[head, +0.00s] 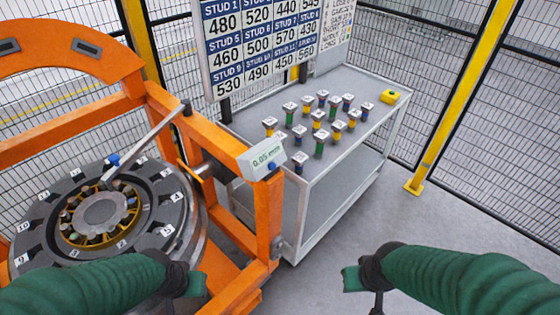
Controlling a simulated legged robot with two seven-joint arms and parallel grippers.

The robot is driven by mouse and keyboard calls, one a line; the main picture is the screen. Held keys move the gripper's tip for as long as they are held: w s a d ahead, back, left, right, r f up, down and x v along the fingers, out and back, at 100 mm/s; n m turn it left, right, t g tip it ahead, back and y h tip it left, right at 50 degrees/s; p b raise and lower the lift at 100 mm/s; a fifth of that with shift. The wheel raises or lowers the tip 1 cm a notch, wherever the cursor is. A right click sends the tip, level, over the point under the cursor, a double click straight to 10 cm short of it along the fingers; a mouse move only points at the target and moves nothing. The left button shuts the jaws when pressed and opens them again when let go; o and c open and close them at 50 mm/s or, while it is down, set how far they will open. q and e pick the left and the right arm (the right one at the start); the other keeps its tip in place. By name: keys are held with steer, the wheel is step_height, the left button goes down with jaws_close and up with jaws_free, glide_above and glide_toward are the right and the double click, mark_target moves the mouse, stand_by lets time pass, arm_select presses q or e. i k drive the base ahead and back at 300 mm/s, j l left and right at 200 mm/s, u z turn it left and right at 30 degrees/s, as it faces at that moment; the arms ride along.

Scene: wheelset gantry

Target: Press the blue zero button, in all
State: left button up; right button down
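A pale readout box (262,156) showing "0.05 mm" sits on top of an orange gantry post. A small blue button (271,167) is on the lower part of its front face. My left gripper (194,285) is low in the view, below and left of the box, apart from it. My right gripper (353,281) is low and to the right, over the floor, also apart from the box. Neither gripper touches anything that I can see. Their finger gaps do not show clearly.
The orange gantry frame (268,215) surrounds a round wheelset (100,210) with numbered tags. A grey probe arm (148,145) with a blue part reaches over it. A grey cart (345,150) holds several coloured studs and a yellow object (390,96). Mesh fencing encloses the area; floor at right is clear.

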mark_target(272, 166)
steer(key=i+l, duration=0.15)
steer(key=l, duration=0.2)
steer(key=i+l, duration=0.1)
steer(key=l, duration=0.25)
steer(key=i+l, duration=0.15)
steer(key=l, duration=0.2)
steer(key=i+l, duration=0.1)
steer(key=l, duration=0.25)
steer(key=u, duration=1.95)
